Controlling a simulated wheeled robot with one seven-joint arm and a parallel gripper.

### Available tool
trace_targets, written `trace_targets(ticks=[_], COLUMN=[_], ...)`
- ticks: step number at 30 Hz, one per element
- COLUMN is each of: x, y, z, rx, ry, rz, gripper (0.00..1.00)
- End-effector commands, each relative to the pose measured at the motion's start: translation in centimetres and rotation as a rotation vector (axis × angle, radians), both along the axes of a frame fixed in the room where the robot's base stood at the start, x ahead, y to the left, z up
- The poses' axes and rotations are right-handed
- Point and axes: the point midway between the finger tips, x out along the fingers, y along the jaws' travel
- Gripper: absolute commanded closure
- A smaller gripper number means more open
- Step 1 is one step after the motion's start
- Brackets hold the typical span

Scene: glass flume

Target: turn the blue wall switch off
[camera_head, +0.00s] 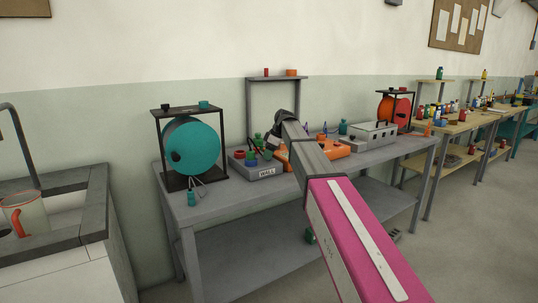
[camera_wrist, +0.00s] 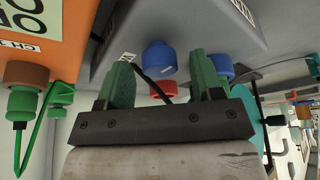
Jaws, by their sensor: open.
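A grey box (camera_head: 262,172) labelled "WALL" sits on the workbench, with small coloured parts on top. In the wrist view this looks like the grey sloped housing (camera_wrist: 215,25) at the top. A blue round knob (camera_wrist: 158,57) shows there, between and just beyond my fingertips. A red part (camera_wrist: 163,88) and a thin dark bar are close to it. Which way the switch is set cannot be told. My gripper (camera_wrist: 165,85) is open, with green fingers spread and nothing seen held. In the head view my gripper (camera_head: 268,143) is over the box, partly hidden by my wrist.
An orange box (camera_wrist: 45,35) is close on the left in the wrist view, with a brown knob (camera_wrist: 25,73) by it. A second blue part (camera_wrist: 218,66) is near the right finger. A teal disc (camera_head: 190,147) in a black frame stands left on the bench.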

Motion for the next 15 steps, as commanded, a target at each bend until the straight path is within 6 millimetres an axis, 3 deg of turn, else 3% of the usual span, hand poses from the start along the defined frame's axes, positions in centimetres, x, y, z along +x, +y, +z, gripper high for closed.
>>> trace_targets(ticks=[15], x=[-0.5], y=[-3.2], z=[7.9], rx=[0.001], ry=[-0.002], rz=[-0.001], gripper=[0.40])
